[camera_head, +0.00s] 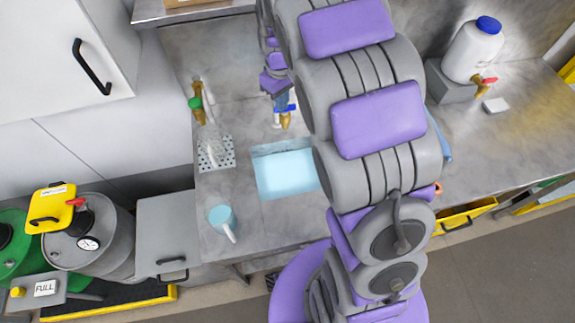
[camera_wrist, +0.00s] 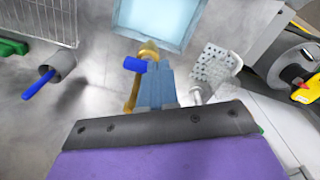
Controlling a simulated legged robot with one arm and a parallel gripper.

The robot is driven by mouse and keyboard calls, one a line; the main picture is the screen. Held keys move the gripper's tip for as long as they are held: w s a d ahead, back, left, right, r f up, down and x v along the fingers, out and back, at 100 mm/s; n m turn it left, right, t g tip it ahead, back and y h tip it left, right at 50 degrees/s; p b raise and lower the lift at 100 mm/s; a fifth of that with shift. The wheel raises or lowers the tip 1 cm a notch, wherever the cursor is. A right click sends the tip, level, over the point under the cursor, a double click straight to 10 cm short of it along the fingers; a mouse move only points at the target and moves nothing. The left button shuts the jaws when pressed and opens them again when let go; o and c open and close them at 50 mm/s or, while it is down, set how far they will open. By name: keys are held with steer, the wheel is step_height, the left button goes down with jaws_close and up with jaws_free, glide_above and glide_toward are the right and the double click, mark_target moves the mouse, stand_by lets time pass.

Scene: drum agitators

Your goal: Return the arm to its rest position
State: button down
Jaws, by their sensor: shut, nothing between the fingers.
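My purple and grey arm fills the centre-right of the head view and reaches over the counter (camera_head: 240,235). My gripper (camera_head: 282,102) is at the far side of the counter, partly behind the arm. It also shows in the wrist view (camera_wrist: 156,82), where its blue-grey fingers are shut with nothing between them. A brass tap (camera_wrist: 131,95) with a blue handle (camera_wrist: 135,64) is right beside the fingers in that view. Whether they touch it, I cannot tell. The sink (camera_head: 285,178) lies in front of the gripper, with a light blue basin.
A light blue mug (camera_head: 221,216) stands left of the sink. A perforated drain plate (camera_head: 215,153) sits below a green-handled tap (camera_head: 197,104). A white jug (camera_head: 473,52) stands at right. Drums (camera_head: 92,235) are lower left. A cabinet (camera_head: 60,55) hangs upper left.

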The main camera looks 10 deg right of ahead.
step_height(320, 180, up, 2)
steer(key=shift+d, duration=0.15)
steer(key=shift+s, duration=0.1)
stand_by(0.4)
steer(key=s+d+f+m+g+b, duration=0.1)
steer(key=s+f+m+b, duration=0.1)
steer(key=s, duration=1.5)
steer(key=s+d+f+m+b, duration=0.2)
steer(key=s+m+b, duration=0.2)
steer(key=s, duration=1.4)
steer(key=b, duration=0.3)
steer(key=shift+g+b, duration=0.3)
steer(key=shift+g, duration=0.1)
steer(key=shift+d, duration=0.15)
